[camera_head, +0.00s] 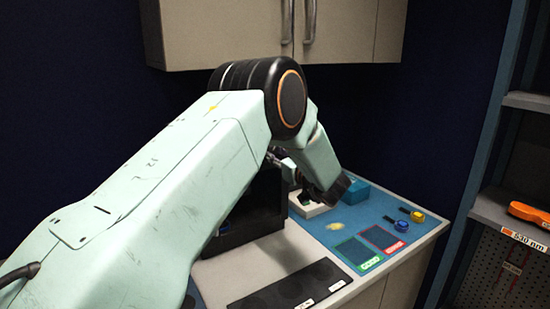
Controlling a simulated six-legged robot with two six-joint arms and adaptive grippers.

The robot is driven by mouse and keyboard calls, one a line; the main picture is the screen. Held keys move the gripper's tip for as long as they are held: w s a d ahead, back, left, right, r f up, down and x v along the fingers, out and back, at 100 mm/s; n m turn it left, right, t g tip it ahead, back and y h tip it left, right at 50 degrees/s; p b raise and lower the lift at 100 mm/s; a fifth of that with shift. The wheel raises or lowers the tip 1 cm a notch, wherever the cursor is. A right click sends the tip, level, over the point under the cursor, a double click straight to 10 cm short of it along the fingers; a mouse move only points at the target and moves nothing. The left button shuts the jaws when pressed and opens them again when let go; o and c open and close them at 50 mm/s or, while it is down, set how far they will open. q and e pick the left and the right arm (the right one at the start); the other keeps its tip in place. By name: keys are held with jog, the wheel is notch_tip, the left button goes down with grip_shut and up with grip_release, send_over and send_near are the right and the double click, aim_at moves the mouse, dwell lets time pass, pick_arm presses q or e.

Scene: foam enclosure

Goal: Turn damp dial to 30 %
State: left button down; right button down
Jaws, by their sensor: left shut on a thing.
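My left arm comes in from the left and bends down over the worktop. Its dark wrist end, with the left gripper (308,197), is low over a small white block (312,211) on the blue panel. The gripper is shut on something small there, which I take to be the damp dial. The dial, its marks and the fingertips are too small or hidden to read. My right gripper is not in view.
Green (357,252) and red (382,238) marked squares are in front. A black box (262,205) stands behind my arm. Cabinets (225,30) hang above.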

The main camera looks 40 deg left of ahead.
pick_arm(q)
jog(key=n+b, duration=0.4)
jog(key=n, duration=0.1)
jog(key=n+b, duration=0.5)
jog(key=shift+d+f, duration=0.1)
jog(key=shift+f, duration=0.1)
dwell(0.5)
jog(key=c, duration=1.4)
grip_release()
jog(key=o, duration=0.4)
jog(key=shift+s+d+r, duration=0.1)
jog(key=shift+d+r, duration=0.05)
jog(key=shift+r, duration=0.15)
jog(key=v, duration=1.1)
jog(key=shift+d, duration=0.35)
